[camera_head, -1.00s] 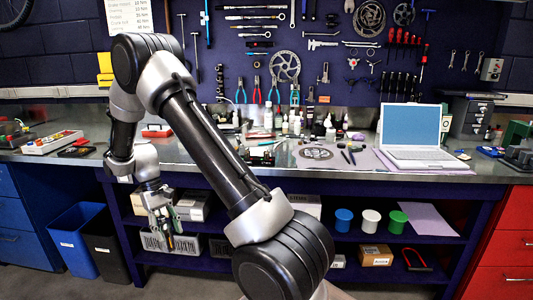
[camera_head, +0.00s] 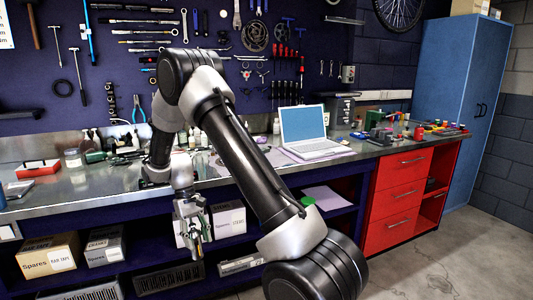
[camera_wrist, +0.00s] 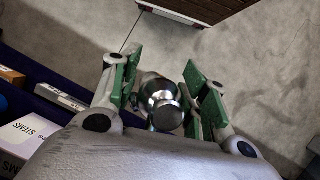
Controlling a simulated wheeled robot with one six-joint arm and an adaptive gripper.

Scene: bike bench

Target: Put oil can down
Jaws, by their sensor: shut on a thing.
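My gripper (camera_head: 193,232) hangs in front of the bench, below the level of its top, in the head view. In the wrist view, its green-padded fingers (camera_wrist: 159,90) stand on either side of a shiny metal oil can (camera_wrist: 163,102), which they hold. Only the can's rounded metal end shows there; the rest is hidden or runs away from the camera. In the head view the can is too small to tell apart from the fingers. The metal bench top (camera_head: 95,183) is above and behind the gripper.
An open laptop (camera_head: 310,135) stands on the bench, with bottles and tools to its left. Boxes (camera_head: 50,257) fill the shelf below. Red drawers (camera_head: 398,190) and a blue cabinet (camera_head: 455,100) stand at the right. The floor (camera_head: 450,250) there is clear.

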